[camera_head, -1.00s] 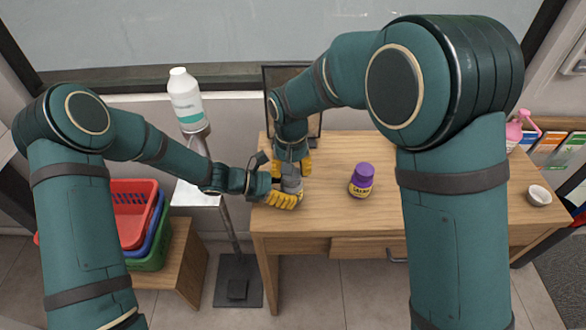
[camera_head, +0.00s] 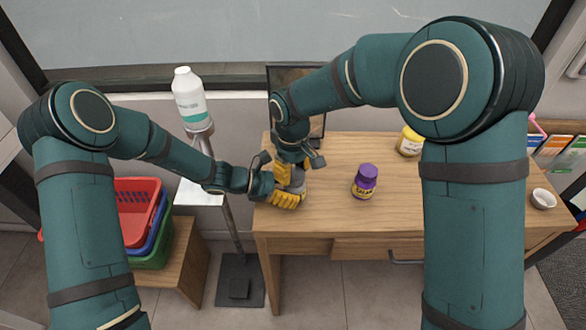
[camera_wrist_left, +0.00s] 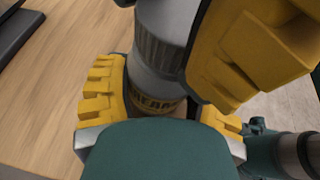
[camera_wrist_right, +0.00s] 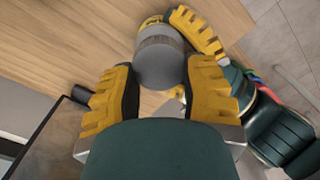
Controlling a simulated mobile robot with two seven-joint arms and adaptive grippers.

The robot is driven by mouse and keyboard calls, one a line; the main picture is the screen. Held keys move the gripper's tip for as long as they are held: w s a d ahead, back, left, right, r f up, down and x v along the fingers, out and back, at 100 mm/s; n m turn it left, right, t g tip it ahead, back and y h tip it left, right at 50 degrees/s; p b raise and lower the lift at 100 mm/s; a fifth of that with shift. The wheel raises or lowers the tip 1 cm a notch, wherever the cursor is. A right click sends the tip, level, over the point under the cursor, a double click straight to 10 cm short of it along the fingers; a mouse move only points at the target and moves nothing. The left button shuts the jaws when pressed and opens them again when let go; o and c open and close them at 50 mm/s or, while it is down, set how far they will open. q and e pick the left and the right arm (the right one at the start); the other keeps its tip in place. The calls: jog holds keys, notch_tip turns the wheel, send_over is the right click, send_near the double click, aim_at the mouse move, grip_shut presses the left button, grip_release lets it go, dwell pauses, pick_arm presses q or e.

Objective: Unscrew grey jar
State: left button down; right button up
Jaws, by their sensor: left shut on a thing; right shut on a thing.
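The grey jar (camera_head: 297,182) is at the left end of the wooden desk, mostly hidden by both grippers. My left gripper (camera_head: 284,198) comes in from the left and is shut on the jar's body, low down. My right gripper (camera_head: 283,172) points down from above and is shut on the lid. In the right wrist view, the flat grey lid top (camera_wrist_right: 160,65) sits between its yellow fingers, with the left gripper's fingers close behind.
A purple-lidded jar (camera_head: 365,182) stands mid-desk. A yellow jar (camera_head: 409,141) stands farther back, beside my right arm. A white bottle (camera_head: 189,97) on a stand and stacked baskets (camera_head: 140,214) are left of the desk.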

aim_at(293, 172)
pick_arm(q)
jog(key=shift+w, duration=0.1)
pick_arm(e)
jog(key=shift+d, duration=0.15)
jog(key=shift+r, duration=1.15)
jog(key=shift+c, duration=0.2)
jog(key=shift+s+r, duration=0.1)
jog(key=shift+r, duration=1.9)
pick_arm(q)
jog(key=shift+c, duration=0.5)
grip_release()
jog(key=v, duration=1.2)
